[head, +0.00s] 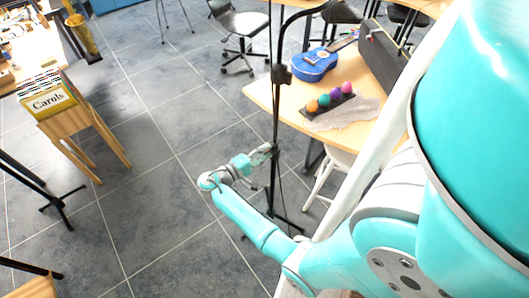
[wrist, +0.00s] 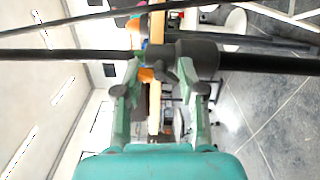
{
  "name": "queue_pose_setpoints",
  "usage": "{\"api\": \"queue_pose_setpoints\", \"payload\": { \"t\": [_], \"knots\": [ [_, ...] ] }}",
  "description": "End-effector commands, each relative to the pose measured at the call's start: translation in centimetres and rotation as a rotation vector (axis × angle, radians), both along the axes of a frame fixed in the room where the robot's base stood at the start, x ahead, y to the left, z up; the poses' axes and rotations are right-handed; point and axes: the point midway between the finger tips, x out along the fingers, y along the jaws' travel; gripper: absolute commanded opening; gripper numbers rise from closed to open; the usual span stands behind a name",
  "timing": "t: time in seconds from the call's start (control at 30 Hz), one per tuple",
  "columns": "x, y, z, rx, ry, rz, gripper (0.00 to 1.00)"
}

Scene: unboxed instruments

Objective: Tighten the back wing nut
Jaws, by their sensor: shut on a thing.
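A dark upright stand pole (head: 275,110) rises from the floor in the head view. My gripper (head: 266,152) reaches the pole from the left, partway up. In the wrist view the pole (wrist: 70,56) runs sideways across the picture, with a thicker dark collar (wrist: 207,58) on it. A small dark wing nut (wrist: 184,73) sticks out from the collar toward me. The green fingers of my gripper (wrist: 163,73) are either side of the wing nut and shut on it. The wing nut is too small to make out in the head view.
A wooden table (head: 262,95) behind the pole bears a blue ukulele (head: 314,66) and a row of coloured balls (head: 324,99). A white stool (head: 331,170) stands beneath. A box marked Carols (head: 50,102) is at left.

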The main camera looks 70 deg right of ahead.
Motion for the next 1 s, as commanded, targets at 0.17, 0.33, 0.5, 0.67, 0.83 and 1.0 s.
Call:
{"api": "queue_pose_setpoints", "payload": {
  "t": [0.17, 0.33, 0.5, 0.67, 0.83, 1.0],
  "knots": [
    [0.07, 0.0, 0.14, -0.089, -0.142, 0.001, 0.05],
    [0.06, 0.01, 0.14, -0.174, -0.28, 0.001, 0.05],
    [0.05, 0.02, 0.13, -0.258, -0.418, 0.001, 0.05],
    [0.03, 0.03, 0.12, -0.337, -0.546, 0.0, 0.05],
    [0.01, 0.04, 0.09, -0.422, -0.685, 0.0, 0.05],
    [-0.01, 0.05, 0.07, -0.504, -0.819, 0.0, 0.05]
  ]
}}
